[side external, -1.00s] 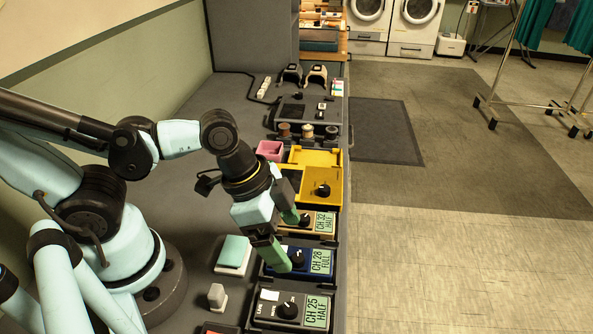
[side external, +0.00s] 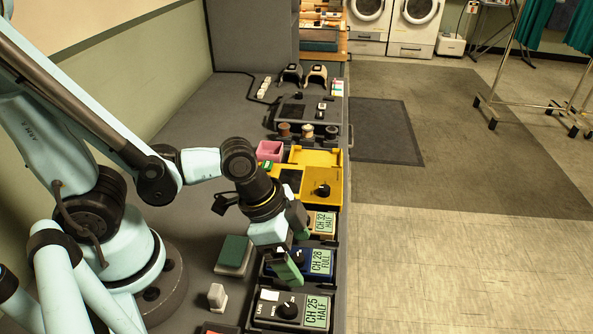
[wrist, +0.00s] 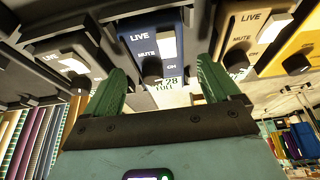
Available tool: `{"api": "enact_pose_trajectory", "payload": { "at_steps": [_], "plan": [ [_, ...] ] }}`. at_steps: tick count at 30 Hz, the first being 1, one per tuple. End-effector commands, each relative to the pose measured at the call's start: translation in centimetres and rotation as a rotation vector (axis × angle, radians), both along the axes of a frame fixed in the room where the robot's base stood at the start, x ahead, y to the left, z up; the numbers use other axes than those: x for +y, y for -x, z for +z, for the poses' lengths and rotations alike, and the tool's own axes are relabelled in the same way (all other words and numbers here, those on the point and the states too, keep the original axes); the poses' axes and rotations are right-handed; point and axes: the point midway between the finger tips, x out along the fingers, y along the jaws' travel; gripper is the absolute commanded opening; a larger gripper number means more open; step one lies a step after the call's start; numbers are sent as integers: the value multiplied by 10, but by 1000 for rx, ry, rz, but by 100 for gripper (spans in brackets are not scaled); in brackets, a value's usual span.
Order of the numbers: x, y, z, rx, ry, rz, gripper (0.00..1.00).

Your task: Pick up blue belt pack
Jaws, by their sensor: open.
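The blue belt pack (side external: 303,258) with a "CH 28 FULL" label lies in the row between a tan pack and a dark grey one. In the wrist view the blue pack (wrist: 152,24) is centred ahead, with its white LIVE switch and black knob. My gripper (side external: 300,259) is open, with its green fingers over the blue pack and partly hiding it. In the wrist view my gripper (wrist: 161,70) has its fingertips on either side of the pack's knob end. I cannot tell whether they touch it.
The tan CH 32 pack (side external: 324,222) and the grey CH 25 pack (side external: 287,309) stand close on both sides. A green-topped block (side external: 234,251) and a small white block (side external: 217,294) stand left of the row.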

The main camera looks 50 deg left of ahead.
Motion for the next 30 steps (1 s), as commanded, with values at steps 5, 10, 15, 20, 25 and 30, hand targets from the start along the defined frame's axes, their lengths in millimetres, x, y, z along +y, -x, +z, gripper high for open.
{"api": "enact_pose_trajectory", "payload": {
  "at_steps": [5, 10, 15, 20, 25, 30],
  "plan": [
    [-2, -2, -7, 0, 0, -1, 89],
    [-3, -2, -9, 0, 0, 0, 89],
    [-3, -2, -9, 0, 0, 0, 89],
    [-3, -2, -9, 0, 0, 0, 69],
    [-3, -2, -9, 0, 0, 0, 43],
    [-3, -2, -9, 0, 0, 0, 23]
  ]
}}
